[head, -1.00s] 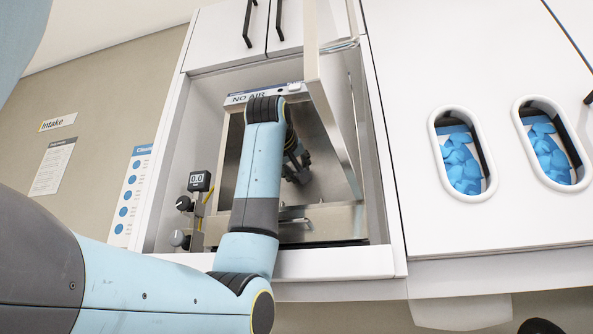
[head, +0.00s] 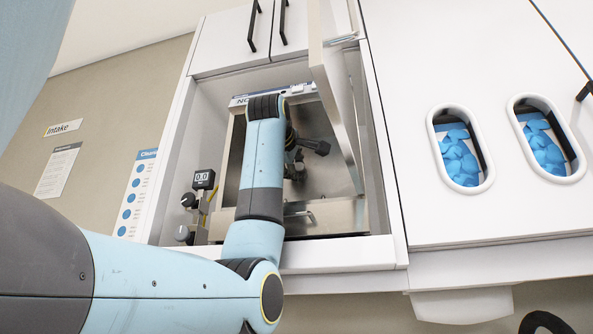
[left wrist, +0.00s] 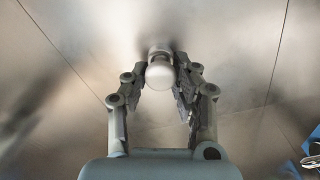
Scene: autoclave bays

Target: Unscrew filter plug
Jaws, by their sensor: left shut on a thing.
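The filter plug (left wrist: 159,73) shows in the left wrist view as a pale, rounded knob with a metallic collar behind it, against a brushed-metal chamber wall. My left gripper (left wrist: 166,85) has its two fingers on either side of the plug and is shut on it. In the head view my left gripper (head: 297,160) is inside the open autoclave chamber (head: 325,185), and the plug is hidden there behind my arm. I cannot tell whether the plug is still seated in the wall. My right gripper is not in view.
The autoclave's metal door (head: 337,110) stands open at the chamber's right. A gauge reading 0.0 (head: 203,179) and knobs stand at the left. Two oval openings with blue items (head: 459,155) are in the white panel at right.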

